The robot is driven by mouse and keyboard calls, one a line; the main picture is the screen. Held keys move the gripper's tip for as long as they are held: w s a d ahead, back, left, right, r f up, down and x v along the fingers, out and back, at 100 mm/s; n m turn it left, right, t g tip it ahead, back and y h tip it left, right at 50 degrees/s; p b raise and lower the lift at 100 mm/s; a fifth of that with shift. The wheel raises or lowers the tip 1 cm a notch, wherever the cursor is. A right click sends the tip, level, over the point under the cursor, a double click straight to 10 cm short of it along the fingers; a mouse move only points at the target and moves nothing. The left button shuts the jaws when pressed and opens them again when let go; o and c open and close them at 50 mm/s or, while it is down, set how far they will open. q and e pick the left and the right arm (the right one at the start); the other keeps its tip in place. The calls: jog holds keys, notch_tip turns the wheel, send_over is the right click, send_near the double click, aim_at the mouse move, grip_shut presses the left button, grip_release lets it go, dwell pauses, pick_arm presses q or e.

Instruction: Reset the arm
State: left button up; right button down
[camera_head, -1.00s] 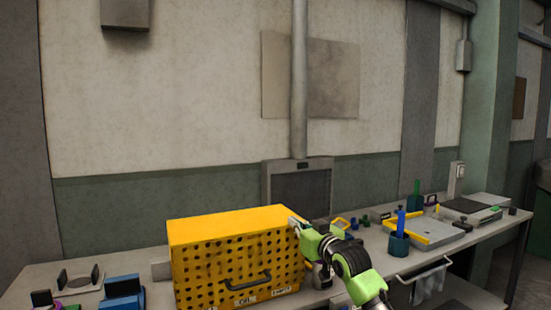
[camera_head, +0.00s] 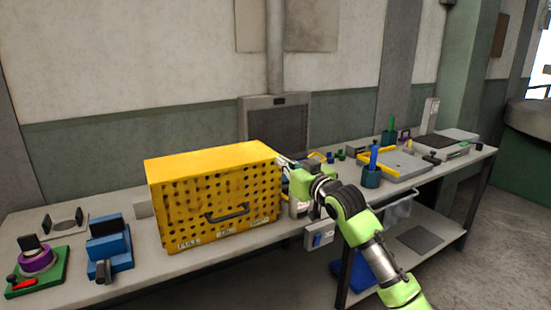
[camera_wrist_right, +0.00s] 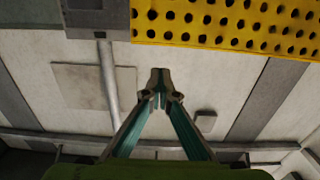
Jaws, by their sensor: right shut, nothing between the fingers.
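My right arm comes in from the lower right of the head view, green and dark grey. Its gripper end is close beside the right side of the yellow perforated box (camera_head: 205,185), and its fingers are hard to make out there. In the right wrist view my right gripper (camera_wrist_right: 160,75) is shut with its fingertips together and nothing between them. The yellow box's perforated face (camera_wrist_right: 225,28) shows along the top of that view, apart from the fingertips. My left gripper is not in view.
The box stands on a long grey workbench (camera_head: 150,270). A blue fixture (camera_head: 110,245) and a green base with a purple ring (camera_head: 38,268) stand left of it. A teal cup (camera_head: 371,177) and a grey tray (camera_head: 405,165) are on the right. A lower shelf (camera_head: 418,240) lies below.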

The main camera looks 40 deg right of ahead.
jog(key=shift+f+v, duration=0.15)
jog(key=shift+v, duration=0.45)
jog(key=shift+f+v, duration=0.15)
jog(key=shift+v, duration=0.4)
